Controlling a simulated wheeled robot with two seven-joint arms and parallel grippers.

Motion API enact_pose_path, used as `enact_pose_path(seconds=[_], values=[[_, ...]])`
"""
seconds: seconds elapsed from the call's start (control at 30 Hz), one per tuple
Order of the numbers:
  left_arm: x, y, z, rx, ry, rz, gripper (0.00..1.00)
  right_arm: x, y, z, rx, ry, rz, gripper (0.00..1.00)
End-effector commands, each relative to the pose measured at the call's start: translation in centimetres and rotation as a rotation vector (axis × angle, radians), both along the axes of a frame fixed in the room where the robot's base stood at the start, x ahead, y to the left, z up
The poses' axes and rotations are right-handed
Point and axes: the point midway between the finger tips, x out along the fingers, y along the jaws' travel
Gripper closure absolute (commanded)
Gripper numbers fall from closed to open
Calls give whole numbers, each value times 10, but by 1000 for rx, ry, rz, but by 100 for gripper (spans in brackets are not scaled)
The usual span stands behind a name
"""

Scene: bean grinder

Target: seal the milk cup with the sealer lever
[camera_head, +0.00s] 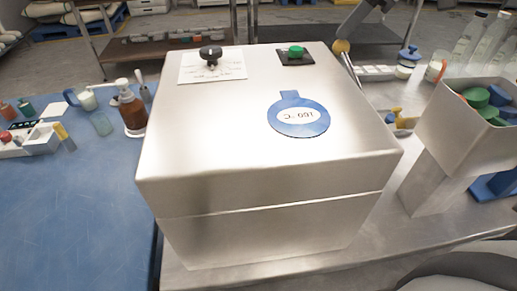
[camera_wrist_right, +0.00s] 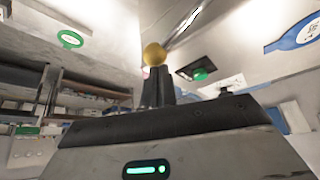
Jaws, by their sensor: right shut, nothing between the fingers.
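The lever is a thin metal rod with a gold ball knob (camera_head: 341,46), at the back right of a large metal box (camera_head: 250,130). The gold ball (camera_wrist_right: 154,54) also shows in the right wrist view, just past the fingertips. My right gripper (camera_head: 352,27) is shut and empty, its tips close against or touching the ball; I cannot tell contact. The closed fingers (camera_wrist_right: 157,85) show in the wrist view. A white cup with a blue top (camera_head: 406,66) stands right of the lever; I cannot tell whether it is the milk cup. My left gripper is out of view.
The box carries a black knob (camera_head: 210,54), a green button (camera_head: 296,51) and a blue round label (camera_head: 299,117). A metal bin (camera_head: 462,118) holds colored pieces at the right. Bottles and cups stand on the blue table (camera_head: 75,210) at left, whose front is clear.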

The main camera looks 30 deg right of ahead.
Motion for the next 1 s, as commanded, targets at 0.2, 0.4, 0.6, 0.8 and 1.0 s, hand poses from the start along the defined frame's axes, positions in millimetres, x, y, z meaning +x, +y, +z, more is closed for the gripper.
enact_pose_path(seconds=[0.2,0.4,0.6,0.8,1.0], values=[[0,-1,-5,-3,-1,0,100,2,-1,-9,0,2,0,100],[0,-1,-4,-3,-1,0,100,3,-1,-9,-1,1,0,100],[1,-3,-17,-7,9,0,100,3,-1,-10,-1,1,0,100],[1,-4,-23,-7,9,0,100,4,-2,-17,-1,2,-1,100],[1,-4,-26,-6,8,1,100,6,-2,-22,0,1,-1,100]])
